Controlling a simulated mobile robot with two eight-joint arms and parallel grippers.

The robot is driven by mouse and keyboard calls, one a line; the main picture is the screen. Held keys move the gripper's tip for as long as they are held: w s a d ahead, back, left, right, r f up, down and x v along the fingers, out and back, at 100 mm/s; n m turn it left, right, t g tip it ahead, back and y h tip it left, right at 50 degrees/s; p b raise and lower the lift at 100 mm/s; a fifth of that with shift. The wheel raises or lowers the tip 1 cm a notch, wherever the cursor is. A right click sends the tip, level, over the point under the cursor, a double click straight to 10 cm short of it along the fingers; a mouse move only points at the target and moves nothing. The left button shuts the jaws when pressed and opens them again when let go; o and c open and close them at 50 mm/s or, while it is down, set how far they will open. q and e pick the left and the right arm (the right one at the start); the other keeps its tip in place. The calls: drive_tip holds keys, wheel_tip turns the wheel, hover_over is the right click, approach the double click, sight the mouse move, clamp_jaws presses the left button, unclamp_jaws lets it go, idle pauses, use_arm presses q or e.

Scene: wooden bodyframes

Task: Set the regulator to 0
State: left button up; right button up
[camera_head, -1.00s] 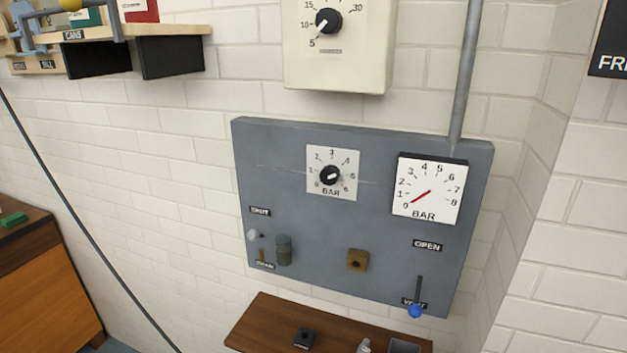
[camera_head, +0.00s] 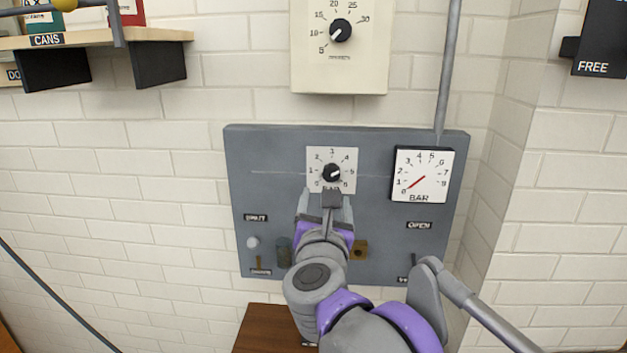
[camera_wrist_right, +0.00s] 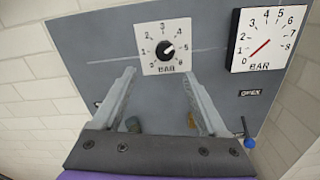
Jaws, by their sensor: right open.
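The regulator is a black knob (camera_head: 331,173) on a white BAR dial plate (camera_head: 347,157) on the grey wall panel. Its white pointer appears to point right, near 5. The knob also shows in the right wrist view (camera_wrist_right: 166,49). My right gripper (camera_head: 325,195) is just below the knob in the head view and covers the plate's lower part. In the right wrist view my right gripper (camera_wrist_right: 157,74) is open and empty, with its fingertips apart at the dial's lower edge. My left gripper is not in view.
A square BAR gauge (camera_head: 422,174) right of the knob has its red needle near 0. A cream box with a second dial (camera_head: 341,31) hangs above. A grey pipe (camera_head: 447,70) rises beside it. A wooden shelf (camera_head: 95,38) is at upper left.

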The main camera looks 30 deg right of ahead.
sight(331, 175)
drive_tip(key=shift+m+h, duration=0.3)
drive_tip(key=shift+m, duration=0.1)
drive_tip(key=x, duration=1.1)
drive_tip(key=shift+s+d+f+p, duration=0.1)
drive_tip(key=shift+s+d+p, duration=0.05)
drive_tip(key=shift+d+p, duration=0.2)
drive_tip(key=shift+a, duration=0.1)
clamp_jaws()
